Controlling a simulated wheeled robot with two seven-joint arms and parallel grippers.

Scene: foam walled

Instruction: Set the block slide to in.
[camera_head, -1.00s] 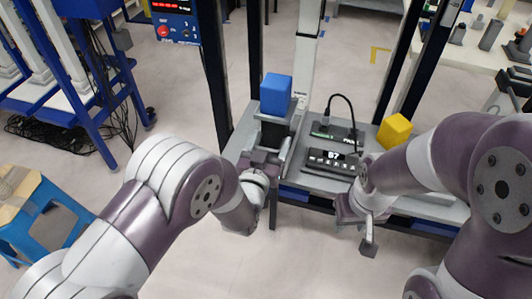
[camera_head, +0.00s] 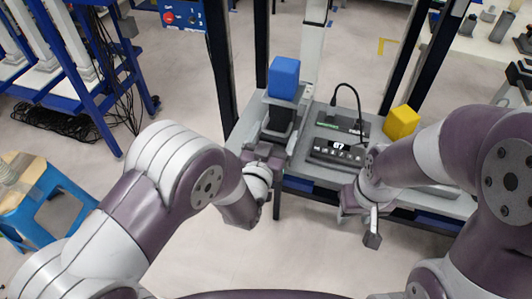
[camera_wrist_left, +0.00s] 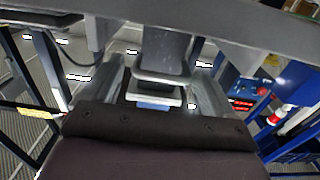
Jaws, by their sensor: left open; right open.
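A blue block (camera_head: 284,77) sits on top of a grey holder with a dark body (camera_head: 279,119) at the left of the table. I cannot make out the slide itself or its position. My left gripper (camera_head: 272,150) is open at the near side of this holder, below the block. In the left wrist view its two fingers (camera_wrist_left: 155,90) stand apart, with a grey upright part (camera_wrist_left: 162,55) between and beyond them. I cannot tell whether they touch it. A yellow block (camera_head: 402,122) is on the right of the table. My right gripper (camera_head: 365,222) is open and empty at the table's front edge.
A black device with a lit display (camera_head: 337,151) and a cable stands mid-table, right of my left gripper. Dark uprights (camera_head: 222,70) frame the table (camera_head: 304,170). A blue stool (camera_head: 40,205) stands at far left. The floor in front is clear.

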